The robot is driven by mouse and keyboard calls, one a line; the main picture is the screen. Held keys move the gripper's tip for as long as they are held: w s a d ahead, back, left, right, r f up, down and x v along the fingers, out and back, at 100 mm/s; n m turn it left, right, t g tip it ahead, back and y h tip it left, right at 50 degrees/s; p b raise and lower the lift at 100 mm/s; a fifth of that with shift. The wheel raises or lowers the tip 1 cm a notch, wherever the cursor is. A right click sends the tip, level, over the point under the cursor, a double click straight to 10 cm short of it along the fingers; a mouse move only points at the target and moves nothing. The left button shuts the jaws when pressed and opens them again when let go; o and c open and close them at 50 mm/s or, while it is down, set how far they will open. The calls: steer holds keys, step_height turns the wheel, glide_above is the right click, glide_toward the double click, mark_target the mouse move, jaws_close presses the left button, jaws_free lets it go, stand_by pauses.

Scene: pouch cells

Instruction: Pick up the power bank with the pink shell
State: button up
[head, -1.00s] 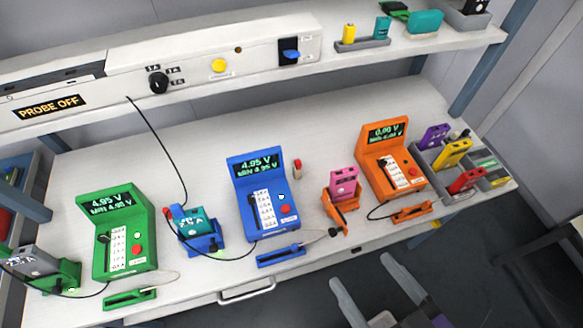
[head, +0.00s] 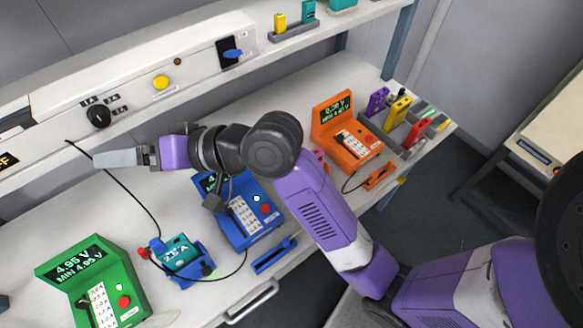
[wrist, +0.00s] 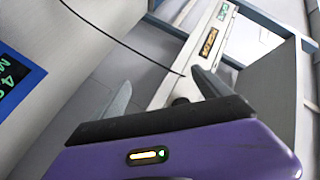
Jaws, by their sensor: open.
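The pink-shelled power bank (head: 319,157) is almost wholly hidden behind my arm in the head view. Only a small pink patch shows just left of the orange tester (head: 346,138). My gripper (head: 108,158) is raised over the back left of the bench, pointing left, far from the pink power bank. In the wrist view my gripper (wrist: 160,79) has its two fingers apart with nothing between them. The pink power bank does not show in the wrist view.
Blue (head: 243,215) and green (head: 92,285) testers stand on the bench. A teal power bank (head: 177,252) sits in a blue cradle between them. A black cable (head: 125,185) hangs near my gripper. Purple (head: 377,101), yellow (head: 397,112) and red (head: 413,134) power banks stand in the right-hand tray.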

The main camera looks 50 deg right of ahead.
steer(key=s+d+f+g+h, duration=0.2)
steer(key=s+d+f+g, duration=0.1)
steer(key=d, duration=0.6)
steer(key=s+d+f+g+h, duration=0.3)
steer(key=s+d+f+g, duration=0.1)
steer(key=s+d, duration=0.4)
steer(key=s+d+f+n+g+h, duration=0.1)
steer(key=s+d+f+g, duration=0.3)
steer(key=d, duration=0.8)
steer(key=shift+s+g+h, duration=0.7)
steer(key=shift+s, duration=0.4)
steer(key=shift+s+d+f+b, duration=0.15)
steer(key=shift+f+b, duration=0.1)
steer(key=shift+f, duration=0.3)
steer(key=shift+s+f+b, duration=0.1)
steer(key=shift+f+b, duration=0.1)
steer(key=shift+f, duration=0.35)
steer(key=shift+w+a+f, duration=0.1)
steer(key=shift+w+f, duration=0.05)
steer(key=shift+f, duration=0.75)
steer(key=shift+w+a+f, duration=0.1)
steer(key=shift+w+f, duration=0.05)
steer(key=shift+f, duration=0.8)
steer(key=shift+w+a+f, duration=0.1)
steer(key=shift+w+f, duration=0.05)
steer(key=shift+f, duration=0.75)
steer(key=c, duration=1.4)
steer(key=shift+c, duration=0.4)
steer(key=shift+r, duration=0.15)
